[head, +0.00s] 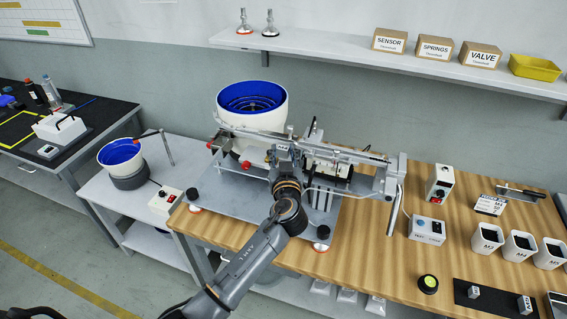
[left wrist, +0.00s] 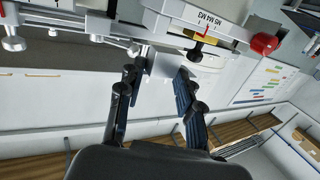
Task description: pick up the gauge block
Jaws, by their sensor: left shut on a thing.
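My left gripper (head: 284,152) is over the metal feeder rig on the wooden bench, in front of its rail. In the left wrist view the fingers of my left gripper (left wrist: 160,76) are shut on a small pale grey block, the gauge block (left wrist: 164,66). It sits close under the rail with the marked scale (left wrist: 209,22); I cannot tell whether it touches. In the head view the arm and gripper hide it. Two similar small grey blocks, one (head: 474,292) and another (head: 525,305), stand on a black mat at the front right. My right gripper is not in view.
A white feeder bowl with a blue inside (head: 252,100) stands behind the rig. White cups (head: 487,238), a control box (head: 427,229) and a round black-and-green item (head: 428,284) are on the right of the bench.

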